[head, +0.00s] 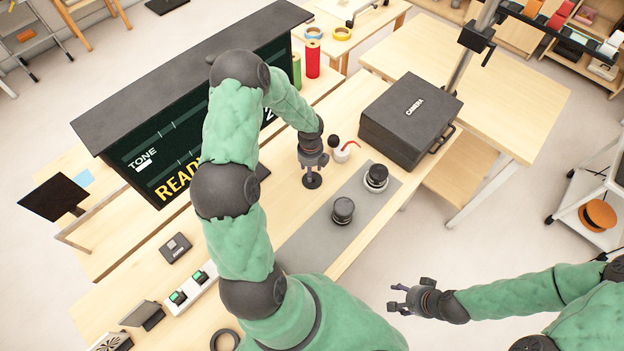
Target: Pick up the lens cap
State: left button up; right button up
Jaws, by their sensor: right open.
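My right gripper (400,299) is open and empty, in front of the bench to the lower right, well apart from the disc. Two black camera lenses stand on the grey mat (313,240): one nearer (343,211) and one with a silver ring (376,177).
A white blower with a red tube (342,155) is just right of my left gripper. A black camera case (410,118) stands behind the lenses. A dark display board (165,150) rises to the left. The mat's front part is clear.

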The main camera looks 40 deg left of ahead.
pick_arm(q)
jog(key=f, duration=0.3)
jog(key=f+b, duration=0.1)
jog(key=f, duration=0.1)
jog(key=shift+w+d, duration=0.15)
jog(key=shift+w, duration=0.1)
jog(key=c, duration=0.9)
